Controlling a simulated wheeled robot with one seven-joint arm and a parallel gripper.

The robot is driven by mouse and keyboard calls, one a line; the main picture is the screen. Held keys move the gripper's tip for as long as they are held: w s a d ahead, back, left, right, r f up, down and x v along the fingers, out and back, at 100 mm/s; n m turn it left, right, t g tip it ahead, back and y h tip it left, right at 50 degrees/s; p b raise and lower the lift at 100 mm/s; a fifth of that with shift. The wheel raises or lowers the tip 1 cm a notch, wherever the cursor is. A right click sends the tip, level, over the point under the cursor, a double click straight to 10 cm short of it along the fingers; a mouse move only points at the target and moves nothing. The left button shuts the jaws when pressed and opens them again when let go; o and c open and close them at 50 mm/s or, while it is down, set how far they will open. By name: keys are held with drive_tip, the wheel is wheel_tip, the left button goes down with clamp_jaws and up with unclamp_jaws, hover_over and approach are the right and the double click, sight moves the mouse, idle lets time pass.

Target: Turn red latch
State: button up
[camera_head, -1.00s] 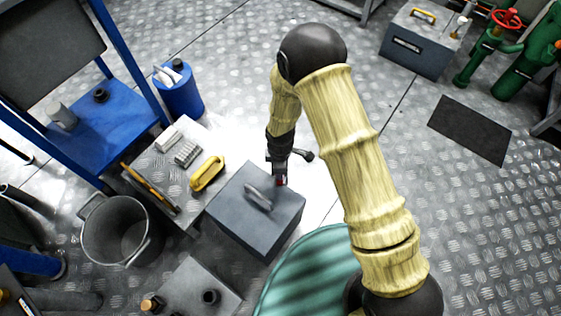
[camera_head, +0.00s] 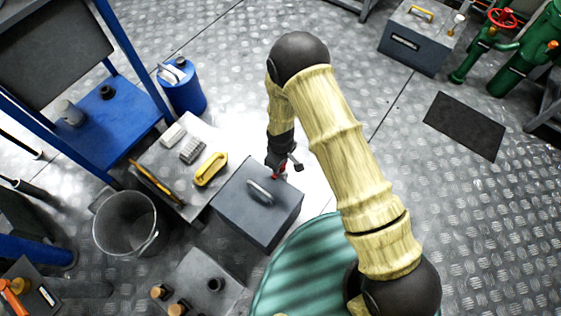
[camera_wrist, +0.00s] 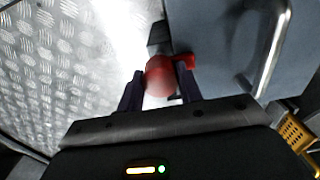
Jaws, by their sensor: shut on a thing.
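The red latch (camera_wrist: 162,76) has a rounded knob and shows between my gripper's two dark fingers in the wrist view, at the edge of a grey box (camera_wrist: 225,50). My gripper (camera_wrist: 161,90) is shut on the latch. In the head view my gripper (camera_head: 277,172) points down at the back edge of the grey box (camera_head: 250,222). A little red of the latch (camera_head: 279,176) shows there beside the fingers. The box has a metal handle (camera_head: 261,191) on top, also seen in the wrist view (camera_wrist: 274,45).
A grey bench (camera_head: 185,205) with a yellow-handled tool (camera_head: 209,169) stands left of the box. A metal bucket (camera_head: 125,228) and a blue canister (camera_head: 183,92) are further left. A teal rounded surface is in front. Tread-plate floor right of my arm is mostly clear.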

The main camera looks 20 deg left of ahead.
drive_tip(key=o, duration=1)
drive_tip(key=shift+r, duration=0.1)
wheel_tip(320, 180, up, 17)
drive_tip(key=p, duration=0.6)
drive_tip(key=shift+r, duration=0.1)
